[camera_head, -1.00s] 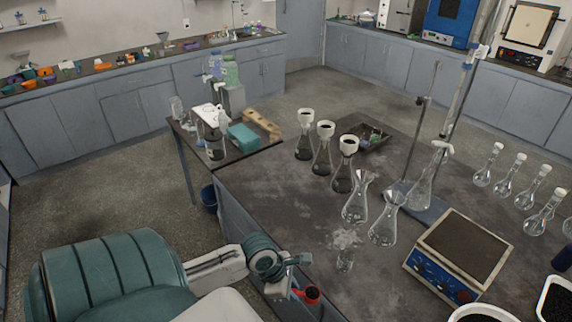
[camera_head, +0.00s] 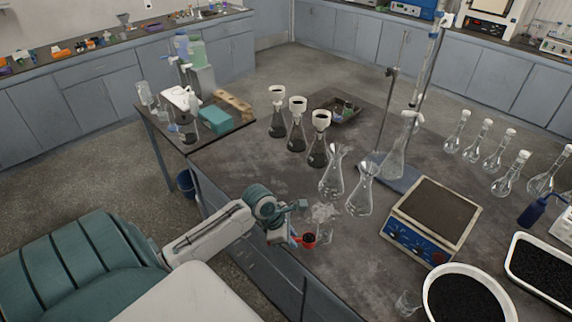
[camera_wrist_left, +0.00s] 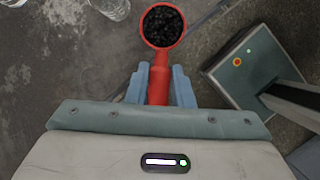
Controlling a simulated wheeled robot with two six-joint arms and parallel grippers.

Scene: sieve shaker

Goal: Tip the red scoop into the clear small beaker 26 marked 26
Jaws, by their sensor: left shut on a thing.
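The red scoop (camera_head: 308,241) is filled with black granules, and its bowl also shows in the left wrist view (camera_wrist_left: 162,27). My left gripper (camera_head: 291,239) is shut on the scoop's handle; in the left wrist view its fingers (camera_wrist_left: 159,77) sit on both sides of it. The scoop is near the table's front edge. My right gripper is not in view.
Two clear flasks (camera_head: 332,180) (camera_head: 360,196) stand behind the small beaker. A blue-fronted balance (camera_head: 412,238) is to the right. A white bowl of black granules (camera_head: 430,297) and another small glass (camera_head: 408,303) are at the lower right.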

